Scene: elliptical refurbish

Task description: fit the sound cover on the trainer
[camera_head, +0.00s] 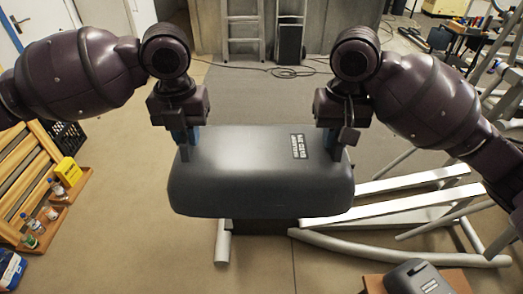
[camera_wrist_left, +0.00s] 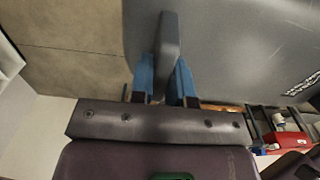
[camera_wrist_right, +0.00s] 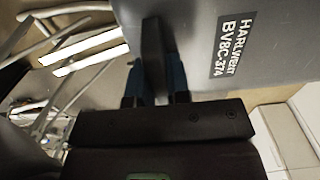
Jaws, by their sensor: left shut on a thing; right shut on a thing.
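The sound cover (camera_head: 260,180) is a dark grey rounded box with a printed label, held level between my two arms in the head view. My left gripper (camera_head: 186,140) is shut on a thin upright tab at its left side; in the left wrist view the blue fingers (camera_wrist_left: 165,80) sit either side of that tab (camera_wrist_left: 167,45). My right gripper (camera_head: 337,142) is shut on a similar tab at the right side, seen in the right wrist view (camera_wrist_right: 152,50). The trainer's pale rails and tubes (camera_head: 380,205) show behind and right of the cover. The cover hides part of the trainer.
A wooden rack (camera_head: 30,170) and small bottles (camera_head: 68,170) stand at the left. A dark case (camera_head: 418,278) rests on a wooden surface at the bottom right. A ladder (camera_head: 243,30) stands at the back.

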